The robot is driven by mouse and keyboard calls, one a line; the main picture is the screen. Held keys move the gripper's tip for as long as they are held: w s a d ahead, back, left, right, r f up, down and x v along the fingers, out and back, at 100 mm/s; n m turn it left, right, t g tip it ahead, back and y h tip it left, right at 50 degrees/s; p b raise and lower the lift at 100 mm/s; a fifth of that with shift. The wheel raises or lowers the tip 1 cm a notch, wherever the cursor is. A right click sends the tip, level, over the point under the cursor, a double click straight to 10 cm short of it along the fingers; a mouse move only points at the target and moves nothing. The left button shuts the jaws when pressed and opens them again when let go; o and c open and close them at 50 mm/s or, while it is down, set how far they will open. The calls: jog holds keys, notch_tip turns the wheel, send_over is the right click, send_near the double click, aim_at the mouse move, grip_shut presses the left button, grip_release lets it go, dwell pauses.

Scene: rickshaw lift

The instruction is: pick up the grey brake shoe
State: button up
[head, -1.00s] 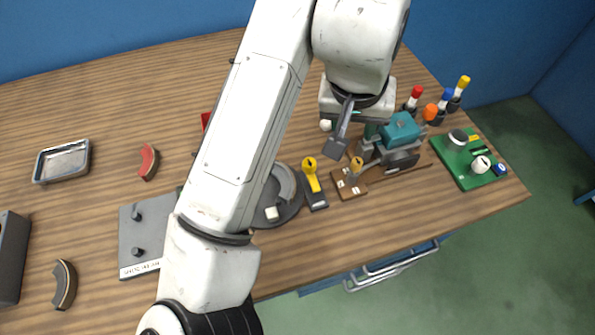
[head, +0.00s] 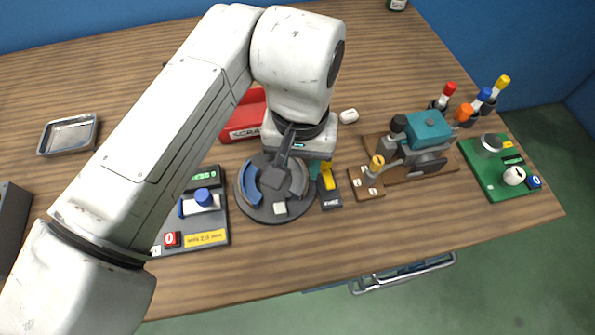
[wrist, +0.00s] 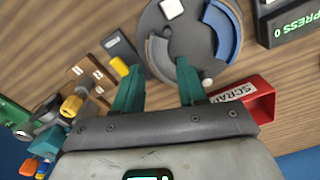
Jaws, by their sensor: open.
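The grey brake shoe (wrist: 158,57) is a curved piece lying on the round dark plate (wrist: 182,38) in the wrist view. In the head view the shoe (head: 299,180) shows at the right of the plate (head: 268,213), partly hidden by my wrist. My gripper (wrist: 158,70) is open and empty, its two teal fingers apart over the plate's near edge. The grey shoe's end appears between the fingertips. Whether they touch it I cannot tell. In the head view my gripper (head: 313,167) is mostly hidden behind my wrist.
A blue shoe (wrist: 223,30) shares the plate. A red scrap bin (wrist: 250,97) stands close to one finger. A yellow-handled block (head: 329,190) stands right of the plate, with a teal machine (head: 427,130) beyond. The press panel (head: 203,205) is left.

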aim_at(300, 179)
jog(key=shift+d+f, duration=0.1)
jog(key=shift+f, duration=2.3)
jog(key=shift+c, duration=0.4)
grip_shut()
